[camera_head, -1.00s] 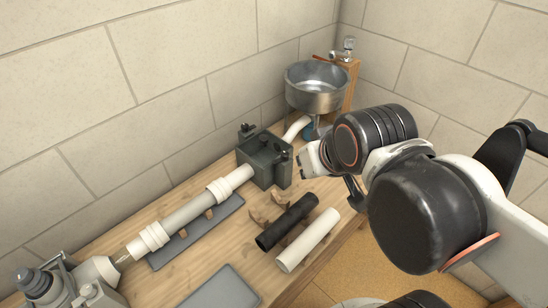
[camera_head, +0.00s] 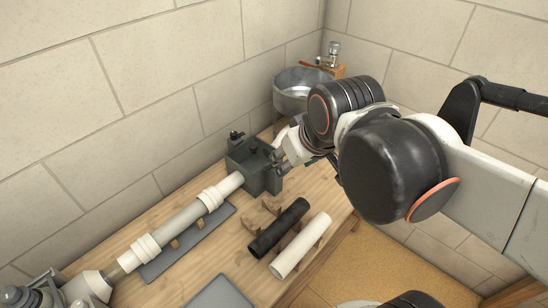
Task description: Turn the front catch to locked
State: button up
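The dark grey clamp box (camera_head: 262,181) stands on the bench, around the far end of the white pipe (camera_head: 190,215). One dark catch (camera_head: 236,136) shows upright at its back edge. The front catch, on the side near my arm, is mostly hidden by my gripper, so I cannot read its position. My gripper (camera_head: 277,162) is at the box's front right top edge, its fingertips at or very near the front catch. The fingers are small and partly overlapped; I cannot tell whether they are shut on it.
A metal basin (camera_head: 297,91) stands behind the box, partly covered by my arm. A black pipe (camera_head: 279,228) and a loose white pipe (camera_head: 301,245) lie on wooden holders in front. A grey plate (camera_head: 219,293) lies at the bench's near side. A tiled wall runs behind.

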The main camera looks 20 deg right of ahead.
jog(key=w+d+n+g+p, duration=0.1)
jog(key=w+n+g, duration=0.15)
jog(key=w, duration=0.35)
jog(key=w+d+n+g, duration=0.1)
jog(key=w+n, duration=0.2)
jog(key=w, duration=0.3)
jog(key=w+d+f+n+g+p, duration=0.1)
jog(key=w+d+f+n+g, duration=0.2)
jog(key=w+f, duration=0.6)
jog(key=shift+n, duration=0.45)
jog(key=f+b, duration=0.1)
jog(key=f, duration=0.3)
jog(key=f+b, duration=0.1)
jog(key=f, duration=0.3)
jog(key=f+b, duration=0.1)
jog(key=f, duration=0.3)
jog(key=shift+w+a+f, duration=0.15)
jog(key=shift+w+a, duration=0.1)
jog(key=shift+a, duration=0.05)
grip_shut()
